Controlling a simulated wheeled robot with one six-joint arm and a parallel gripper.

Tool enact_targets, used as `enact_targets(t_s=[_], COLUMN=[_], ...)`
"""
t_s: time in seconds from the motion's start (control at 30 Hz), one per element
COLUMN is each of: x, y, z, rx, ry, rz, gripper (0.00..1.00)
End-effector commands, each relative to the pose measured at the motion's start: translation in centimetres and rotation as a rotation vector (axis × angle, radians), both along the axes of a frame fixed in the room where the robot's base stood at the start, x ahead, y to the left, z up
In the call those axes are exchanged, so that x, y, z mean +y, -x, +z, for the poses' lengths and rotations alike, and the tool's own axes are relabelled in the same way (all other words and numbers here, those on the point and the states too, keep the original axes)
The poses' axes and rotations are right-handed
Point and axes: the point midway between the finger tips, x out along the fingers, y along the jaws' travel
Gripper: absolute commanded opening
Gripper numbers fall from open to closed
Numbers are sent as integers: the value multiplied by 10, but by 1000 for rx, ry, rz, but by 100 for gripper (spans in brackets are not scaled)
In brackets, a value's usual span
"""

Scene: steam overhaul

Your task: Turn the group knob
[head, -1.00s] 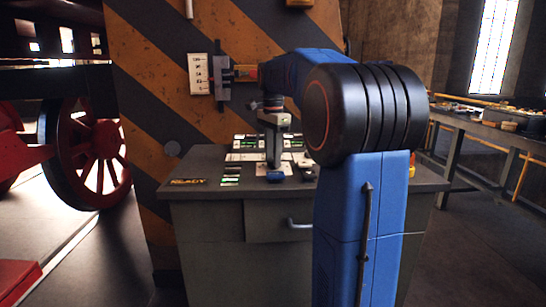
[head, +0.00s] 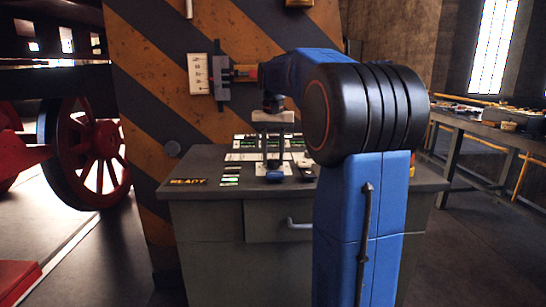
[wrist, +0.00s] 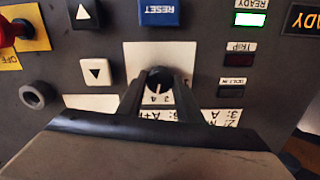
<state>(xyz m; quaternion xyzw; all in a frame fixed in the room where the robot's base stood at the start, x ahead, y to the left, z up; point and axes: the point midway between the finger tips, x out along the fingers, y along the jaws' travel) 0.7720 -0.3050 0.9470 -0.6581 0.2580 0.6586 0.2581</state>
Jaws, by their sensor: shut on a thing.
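The group knob (wrist: 158,76) is a small black round knob with a pale pointer line, on a white plate with numbers. It shows in the middle of the wrist view. My gripper (wrist: 159,90) points down at the panel, with one dark finger on each side of the knob, shut on it. The fingers hide part of the plate and its lettering. In the head view my gripper (head: 274,168) stands over the sloped panel on the grey cabinet, its broad side toward the camera. The knob cannot be made out there.
A blue RESET button (wrist: 159,12), up (wrist: 87,12) and down (wrist: 96,72) arrow buttons and a red knob (wrist: 10,32) on yellow surround it. The READY lamp (wrist: 249,19) is lit green; the TRIP lamp (wrist: 240,55) is dark. A switch box (head: 222,82) is on the striped wall behind.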

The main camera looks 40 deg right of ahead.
Motion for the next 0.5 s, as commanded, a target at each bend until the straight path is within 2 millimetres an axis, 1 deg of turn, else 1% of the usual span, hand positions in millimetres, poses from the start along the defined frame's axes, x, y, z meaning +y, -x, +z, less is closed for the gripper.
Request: enact_targets(t_s=[0.5], x=[-1], y=[0], z=[1], rx=[-3], ry=[2], rz=[490], gripper=[10])
